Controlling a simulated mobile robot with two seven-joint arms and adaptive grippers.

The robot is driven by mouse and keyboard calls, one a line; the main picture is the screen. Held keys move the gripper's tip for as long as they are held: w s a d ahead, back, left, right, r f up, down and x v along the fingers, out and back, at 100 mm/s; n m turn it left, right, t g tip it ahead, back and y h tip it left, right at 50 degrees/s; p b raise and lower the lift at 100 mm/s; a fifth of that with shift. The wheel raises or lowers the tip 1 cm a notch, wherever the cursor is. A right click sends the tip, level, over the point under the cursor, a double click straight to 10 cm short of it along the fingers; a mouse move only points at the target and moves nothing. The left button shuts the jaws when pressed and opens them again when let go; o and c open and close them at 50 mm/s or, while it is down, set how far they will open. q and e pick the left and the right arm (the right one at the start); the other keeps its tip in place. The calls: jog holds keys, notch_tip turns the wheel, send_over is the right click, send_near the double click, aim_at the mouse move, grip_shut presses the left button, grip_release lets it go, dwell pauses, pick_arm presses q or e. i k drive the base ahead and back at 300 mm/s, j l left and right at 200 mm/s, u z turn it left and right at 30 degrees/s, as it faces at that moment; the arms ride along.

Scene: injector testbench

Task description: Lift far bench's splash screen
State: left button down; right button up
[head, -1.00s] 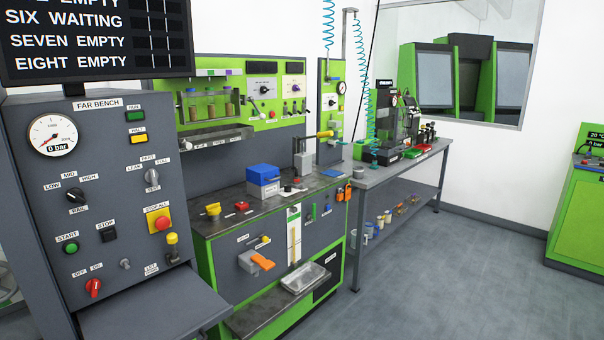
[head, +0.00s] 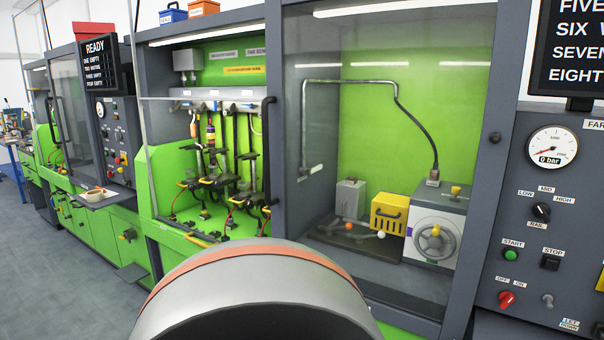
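The far bench's open green bay (head: 222,62) is left of centre, with a "FAR BEN..." label on its back wall. A large grey rounded part with an orange band, probably my own arm, covers the bottom middle. Neither of my grippers is in view.
Right of the bay is a glazed compartment with a yellow box (head: 389,213) and a handwheel (head: 434,242). The far bench's control panel (head: 545,215) is at the right edge. Another bench (head: 100,130) stands further left, with clear floor (head: 70,290) before it.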

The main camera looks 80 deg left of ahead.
aim_at(205, 155)
jog(key=u, duration=3.1)
